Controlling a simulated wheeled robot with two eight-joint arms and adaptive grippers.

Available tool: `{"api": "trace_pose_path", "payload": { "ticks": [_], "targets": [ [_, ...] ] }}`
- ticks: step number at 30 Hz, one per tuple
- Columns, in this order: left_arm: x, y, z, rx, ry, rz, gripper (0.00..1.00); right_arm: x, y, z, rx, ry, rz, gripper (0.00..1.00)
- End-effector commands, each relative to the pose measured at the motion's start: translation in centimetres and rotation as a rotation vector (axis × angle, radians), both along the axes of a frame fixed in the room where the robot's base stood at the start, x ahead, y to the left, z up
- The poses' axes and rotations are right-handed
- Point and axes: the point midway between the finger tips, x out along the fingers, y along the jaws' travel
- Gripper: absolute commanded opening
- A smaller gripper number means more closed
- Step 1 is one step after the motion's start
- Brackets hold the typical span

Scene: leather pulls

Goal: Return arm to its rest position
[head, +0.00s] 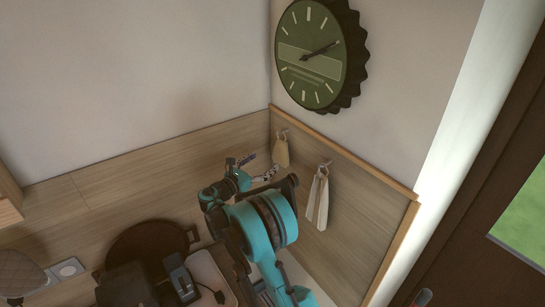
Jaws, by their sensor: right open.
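My right arm, teal and black, rises from the bottom centre. My right gripper (261,166) is at its far end, small in the view, with its two fingers spread apart and nothing seen between them. It is in front of the wood panel in the corner, just left of and below a short tan leather pull (281,152) on a wall hook. I cannot tell whether it touches the pull. My left gripper is not in view.
A longer pale pull or cloth (317,200) hangs from another hook, right of my arm. A green clock (318,58) is on the wall above. A dark round tray (148,242), a dark device (181,276) with a cable and a wall socket (67,269) are lower left.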

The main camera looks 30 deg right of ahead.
Motion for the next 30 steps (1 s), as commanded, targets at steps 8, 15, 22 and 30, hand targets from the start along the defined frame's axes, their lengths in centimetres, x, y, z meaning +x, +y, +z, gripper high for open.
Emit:
{"api": "trace_pose_path", "payload": {
  "ticks": [8,15,22,30],
  "targets": [
    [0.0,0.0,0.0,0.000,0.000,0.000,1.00,-1.0,2.8,0.0,0.000,0.000,-0.001,0.85],
    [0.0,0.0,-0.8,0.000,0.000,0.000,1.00,-1.4,2.8,-0.5,0.035,-0.020,0.003,0.85],
    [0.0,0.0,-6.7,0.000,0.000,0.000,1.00,-5.5,3.0,-4.3,0.367,-0.240,0.012,0.85],
    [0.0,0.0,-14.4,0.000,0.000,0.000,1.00,-14.4,6.4,-11.5,0.912,-0.611,-0.099,0.85]
  ]
}}
